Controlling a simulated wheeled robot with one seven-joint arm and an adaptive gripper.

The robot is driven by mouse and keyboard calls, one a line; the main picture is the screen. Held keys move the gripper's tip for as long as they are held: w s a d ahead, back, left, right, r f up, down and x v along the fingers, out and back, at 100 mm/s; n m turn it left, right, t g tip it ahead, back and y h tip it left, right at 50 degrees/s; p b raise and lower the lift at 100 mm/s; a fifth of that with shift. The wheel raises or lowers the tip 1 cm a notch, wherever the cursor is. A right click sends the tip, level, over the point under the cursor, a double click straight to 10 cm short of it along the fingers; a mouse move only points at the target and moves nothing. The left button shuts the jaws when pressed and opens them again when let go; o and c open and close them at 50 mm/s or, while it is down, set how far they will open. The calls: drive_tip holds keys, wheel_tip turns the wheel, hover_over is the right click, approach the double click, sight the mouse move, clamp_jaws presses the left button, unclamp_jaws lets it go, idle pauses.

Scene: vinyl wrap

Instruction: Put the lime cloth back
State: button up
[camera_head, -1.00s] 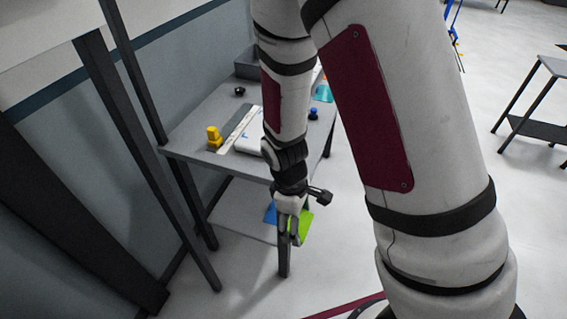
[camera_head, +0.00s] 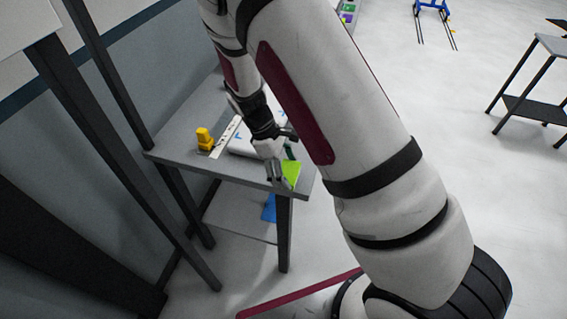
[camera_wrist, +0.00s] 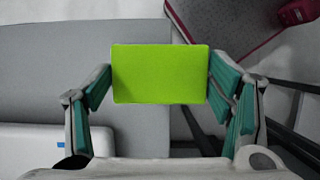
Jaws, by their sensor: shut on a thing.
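The lime cloth (camera_wrist: 160,74) is a flat bright green rectangle between the teal-padded fingers of my gripper (camera_wrist: 160,95) in the wrist view. My gripper is shut on it. In the head view the lime cloth (camera_head: 291,173) shows beside my gripper (camera_head: 278,180) at the front edge of the grey table (camera_head: 180,150). I cannot tell whether the cloth touches the tabletop. A blue cloth-like piece (camera_head: 269,208) lies on the lower shelf (camera_head: 232,217) under the table.
A yellow object (camera_head: 204,138) stands on the tabletop beside a flat ruler-like strip (camera_head: 226,133). A white item (camera_head: 243,143) lies behind my gripper. A dark post (camera_head: 118,140) stands left of the table. Another table (camera_head: 540,80) stands far right; open floor lies between.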

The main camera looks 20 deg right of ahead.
sight(284, 164)
drive_tip(key=w, duration=0.3)
drive_tip(key=w+d, duration=0.1)
drive_tip(key=w, duration=0.1)
drive_tip(key=shift+f, duration=0.25)
drive_tip(key=shift+f+p, duration=0.4)
drive_tip(key=shift+f, duration=1.35)
drive_tip(key=o, duration=1)
